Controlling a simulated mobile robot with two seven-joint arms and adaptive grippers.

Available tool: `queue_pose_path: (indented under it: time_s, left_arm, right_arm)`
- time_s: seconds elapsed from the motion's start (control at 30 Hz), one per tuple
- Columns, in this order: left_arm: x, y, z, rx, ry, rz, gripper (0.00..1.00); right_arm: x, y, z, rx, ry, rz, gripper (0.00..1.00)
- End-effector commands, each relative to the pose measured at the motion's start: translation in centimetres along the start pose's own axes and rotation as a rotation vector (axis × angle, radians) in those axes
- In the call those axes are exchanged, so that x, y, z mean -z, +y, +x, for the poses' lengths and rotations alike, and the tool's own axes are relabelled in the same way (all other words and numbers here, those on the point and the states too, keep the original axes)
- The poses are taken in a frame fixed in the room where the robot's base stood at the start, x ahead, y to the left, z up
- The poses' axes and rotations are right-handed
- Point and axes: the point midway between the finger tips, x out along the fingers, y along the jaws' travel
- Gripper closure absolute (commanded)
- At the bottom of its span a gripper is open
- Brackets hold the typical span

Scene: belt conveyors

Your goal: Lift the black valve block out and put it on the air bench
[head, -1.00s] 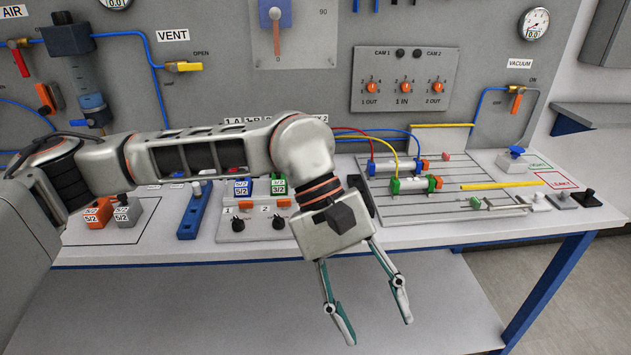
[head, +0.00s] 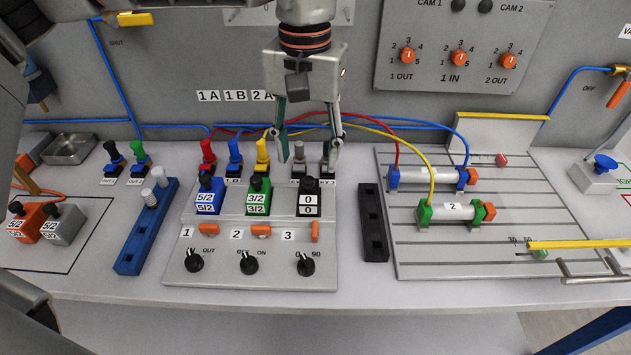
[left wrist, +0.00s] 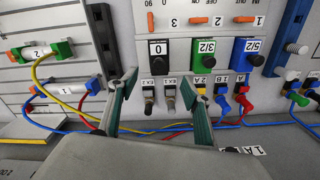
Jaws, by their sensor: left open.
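The black valve block (head: 308,200), labelled 0 and with a black knob on top, sits at the right end of a row of valve blocks on the grey panel. It also shows in the left wrist view (left wrist: 158,52). My left gripper (head: 309,155) is open and empty, pointing down behind the black block, with its fingertips near the two EX fittings (head: 313,160). In the left wrist view the open fingers (left wrist: 160,88) lie either side of the black block's line, apart from it. My right gripper is not in view. I cannot identify the air bench for certain.
A green valve block (head: 259,198) and a blue one (head: 210,196) stand left of the black block. A black slotted rail (head: 372,230) is right of it. Coloured hoses (head: 345,120) arch behind. Orange and grey blocks (head: 64,225) stand far left.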

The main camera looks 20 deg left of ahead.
Motion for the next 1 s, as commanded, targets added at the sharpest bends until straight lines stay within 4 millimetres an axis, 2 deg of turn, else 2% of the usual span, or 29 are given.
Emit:
queue_pose_path:
  time_s: [0.1, 0.37, 0.6, 0.87, 0.9, 1.0]
  left_arm:
    - [-0.1, 0.0, 1.6, 0.000, -0.007, 0.000, 0.51]
    - [-0.5, 0.2, 3.6, -0.001, -0.006, 0.001, 0.51]
    - [-1.0, 0.5, 7.0, -0.001, -0.007, 0.000, 0.51]
    - [-1.0, 0.5, 7.4, -0.001, -0.002, 0.000, 0.51]
    - [-1.0, 0.5, 7.4, -0.001, -0.002, 0.000, 0.54]
    - [-1.0, 0.5, 7.4, -0.001, -0.003, 0.000, 0.80]
  right_arm:
    - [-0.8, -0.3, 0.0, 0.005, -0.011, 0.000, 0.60]
    - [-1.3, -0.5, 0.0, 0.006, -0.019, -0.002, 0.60]
    - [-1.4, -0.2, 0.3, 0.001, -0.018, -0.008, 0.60]
    - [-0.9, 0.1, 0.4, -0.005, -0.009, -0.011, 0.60]
    - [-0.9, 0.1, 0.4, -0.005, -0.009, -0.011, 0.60]
    - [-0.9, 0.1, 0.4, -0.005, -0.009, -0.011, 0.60]
